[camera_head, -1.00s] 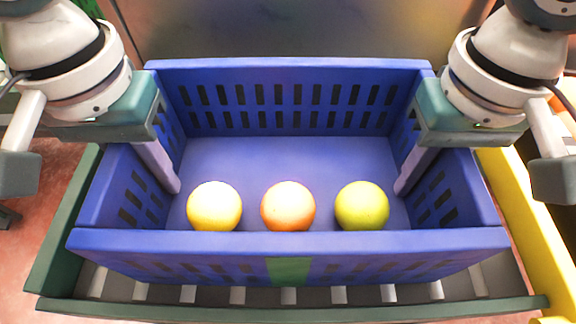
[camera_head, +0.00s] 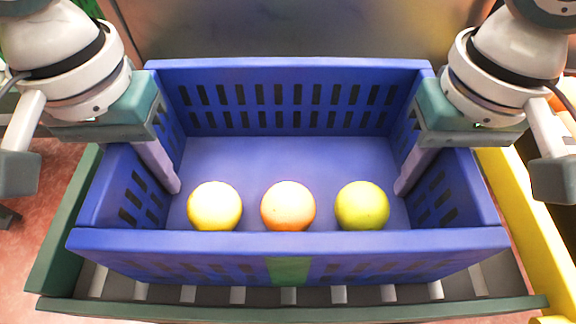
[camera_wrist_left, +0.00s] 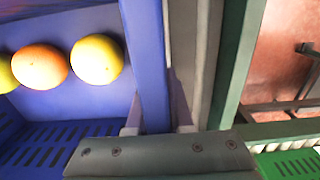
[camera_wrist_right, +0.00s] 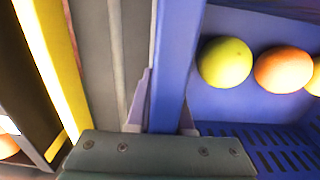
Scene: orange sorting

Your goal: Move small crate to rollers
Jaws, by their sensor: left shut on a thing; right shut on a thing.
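The small blue crate (camera_head: 290,240) is level in the head view, with slotted walls and a green patch on its near wall. In it, along the near side, lie a yellow fruit (camera_head: 214,206), an orange fruit (camera_head: 288,206) and a yellow-green fruit (camera_head: 362,206). My left gripper (camera_head: 165,175) is shut on the crate's left wall, also seen in the left wrist view (camera_wrist_left: 150,128). My right gripper (camera_head: 412,175) is shut on the right wall, also seen in the right wrist view (camera_wrist_right: 168,130). The rollers (camera_head: 238,296) show below the crate's near wall; whether it touches them I cannot tell.
A green rail (camera_head: 60,235) runs along the left and near sides of the rollers. A yellow rail (camera_head: 530,235) stands at the right. A grey metal surface (camera_head: 290,28) lies beyond the crate. In the left wrist view a green crate (camera_wrist_left: 290,163) shows at the lower right.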

